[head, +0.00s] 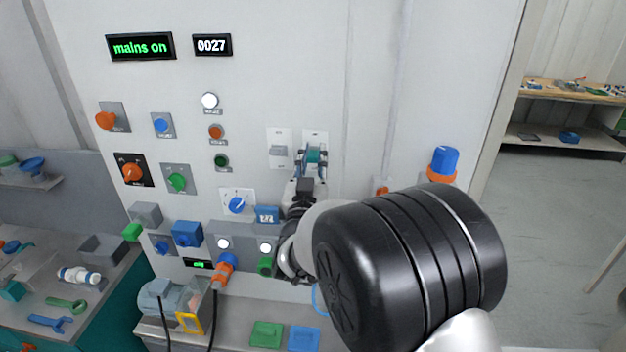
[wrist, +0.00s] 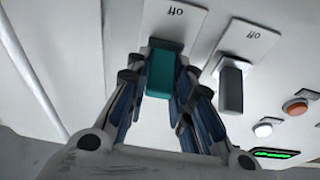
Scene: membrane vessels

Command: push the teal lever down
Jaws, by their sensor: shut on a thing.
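The teal lever (head: 313,154) sits on a white plate (head: 316,135) on the upright pale panel. In the wrist view the teal lever (wrist: 160,76) stands out from its plate, which carries an upside-down "off" label (wrist: 177,13). My gripper (head: 311,159) reaches up to the lever from below. In the wrist view its two fingers (wrist: 163,72) are on either side of the lever, shut on it. The lever's sides are partly hidden by the fingers.
A grey lever (head: 278,150) on a similar plate is close beside the teal one; it also shows in the wrist view (wrist: 231,88). Knobs and buttons fill the panel's left, including a blue dial (head: 237,205). A blue-capped orange fitting (head: 443,163) is to the right.

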